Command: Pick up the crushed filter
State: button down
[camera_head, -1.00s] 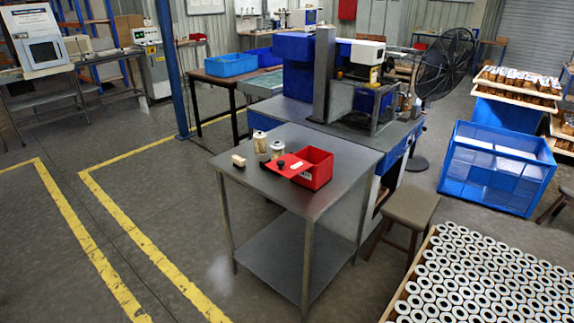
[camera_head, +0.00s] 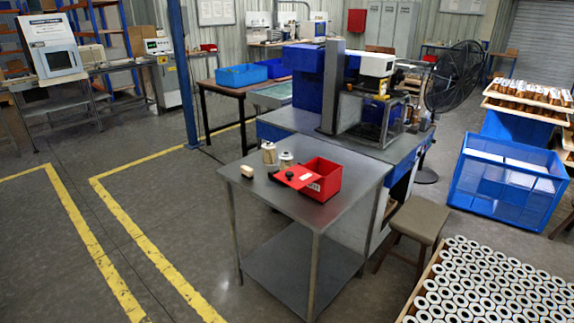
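Two filter cartridges stand upright near the far left part of the grey metal table (camera_head: 335,208). One filter (camera_head: 269,153) is farther left and looks taller; the other filter (camera_head: 286,160) stands just right of it and is partly hidden by a red lid or plate. At this size I cannot tell which filter is crushed. A red bin (camera_head: 322,180) sits to their right on the same table. My gripper is not in view.
A small beige block (camera_head: 247,172) and a red flat piece with a black knob (camera_head: 294,177) lie on the table. A stool (camera_head: 418,220) stands at its right. A crate of many filters (camera_head: 412,308) is at lower right. Open floor lies left, with yellow lines (camera_head: 150,250).

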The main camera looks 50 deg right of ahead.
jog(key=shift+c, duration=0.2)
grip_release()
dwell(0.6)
